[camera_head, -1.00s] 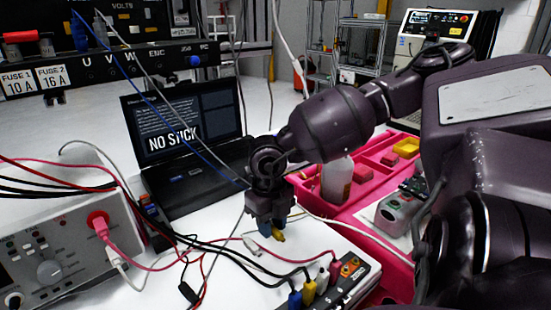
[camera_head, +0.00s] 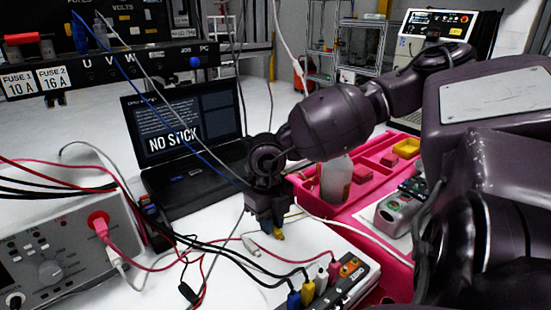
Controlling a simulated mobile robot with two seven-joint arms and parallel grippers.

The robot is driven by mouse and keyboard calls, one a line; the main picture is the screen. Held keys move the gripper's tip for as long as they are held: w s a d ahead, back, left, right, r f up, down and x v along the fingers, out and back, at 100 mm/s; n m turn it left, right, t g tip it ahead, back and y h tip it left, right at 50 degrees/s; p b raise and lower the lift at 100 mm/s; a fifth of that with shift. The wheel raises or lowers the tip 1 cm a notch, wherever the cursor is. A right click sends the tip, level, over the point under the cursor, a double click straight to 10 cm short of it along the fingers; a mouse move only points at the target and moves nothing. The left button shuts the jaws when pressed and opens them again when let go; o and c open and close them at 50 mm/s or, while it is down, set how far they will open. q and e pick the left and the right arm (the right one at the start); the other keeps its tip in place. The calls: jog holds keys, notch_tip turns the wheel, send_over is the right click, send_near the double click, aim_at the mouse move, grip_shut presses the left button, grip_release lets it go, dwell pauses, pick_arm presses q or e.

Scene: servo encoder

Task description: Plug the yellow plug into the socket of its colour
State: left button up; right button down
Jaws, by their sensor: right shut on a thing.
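My right gripper (camera_head: 274,230) hangs over the white table, pointing down. It is shut on the yellow plug (camera_head: 279,233), of which only a small yellow end shows below the fingers. A black terminal box (camera_head: 366,274) lies at the table's front right. A row of blue, yellow, white and red connectors (camera_head: 321,281) lines its left side, with black, white and red cables on them. Orange-yellow parts (camera_head: 350,265) show on its top. I cannot tell which opening is the yellow socket. The gripper is up and left of this box, apart from it. My left gripper is not in view.
A grey instrument (camera_head: 60,255) with a red plug stands at left. An open laptop (camera_head: 185,130) is behind. A pink tray (camera_head: 375,175) with a bottle (camera_head: 336,180) is right of the gripper. Loose cables cross the table, and a blue cable runs towards the gripper.

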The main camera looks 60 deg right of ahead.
jog(key=shift+r+p, duration=0.65)
jog(key=shift+r, duration=1.55)
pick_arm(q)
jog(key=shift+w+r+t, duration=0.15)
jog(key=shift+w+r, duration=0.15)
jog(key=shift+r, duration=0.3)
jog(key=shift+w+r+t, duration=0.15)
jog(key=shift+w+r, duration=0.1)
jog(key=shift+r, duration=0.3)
